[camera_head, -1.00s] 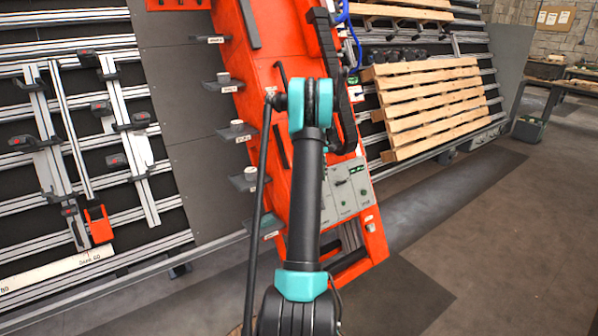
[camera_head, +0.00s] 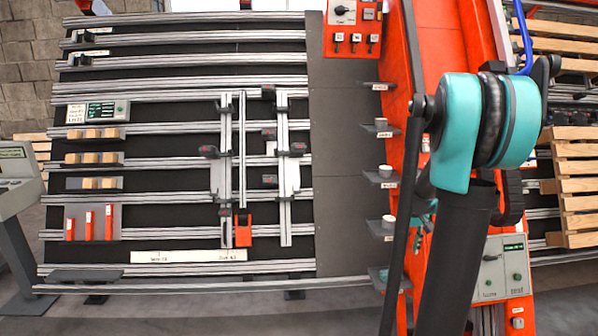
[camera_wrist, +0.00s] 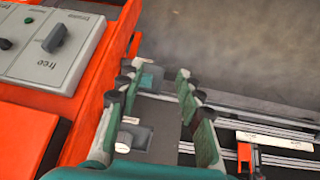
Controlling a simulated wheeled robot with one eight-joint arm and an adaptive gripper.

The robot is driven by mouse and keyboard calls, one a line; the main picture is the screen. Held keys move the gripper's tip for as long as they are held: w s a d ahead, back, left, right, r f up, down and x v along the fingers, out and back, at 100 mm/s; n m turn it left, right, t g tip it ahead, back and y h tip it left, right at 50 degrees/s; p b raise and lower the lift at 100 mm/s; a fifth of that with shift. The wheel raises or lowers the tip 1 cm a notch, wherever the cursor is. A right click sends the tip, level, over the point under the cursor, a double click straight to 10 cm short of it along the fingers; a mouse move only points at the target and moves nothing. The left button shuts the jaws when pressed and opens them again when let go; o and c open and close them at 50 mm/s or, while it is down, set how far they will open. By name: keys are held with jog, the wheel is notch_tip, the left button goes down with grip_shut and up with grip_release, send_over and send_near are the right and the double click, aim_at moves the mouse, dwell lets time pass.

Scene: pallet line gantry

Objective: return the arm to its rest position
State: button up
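Past the fingers are grey shelf brackets and the floor. In the head view my arm (camera_head: 462,240) is bent at a large teal and black joint and stands in front of the orange gantry (camera_head: 405,70). My gripper cannot be made out clearly there, because the arm covers much of that area.
A grey control box (camera_wrist: 50,45) with a knob is close left of my gripper. Small shelves (camera_head: 380,177) line the gantry's left side. A railed wall rack (camera_head: 180,180) with clamps fills the left. A wooden pallet (camera_head: 577,190) stands at right.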

jog(key=s+a+f+t, duration=0.1)
jog(key=s+a+f, duration=0.2)
jog(key=s+a, duration=0.5)
jog(key=s+a+f+t, duration=0.2)
jog(key=s+a, duration=0.6)
jog(key=s, duration=0.5)
jog(key=shift+s+a+f+y, duration=0.25)
jog(key=shift+f+y, duration=0.15)
jog(key=shift+f, duration=0.3)
jog(key=shift+w, duration=0.1)
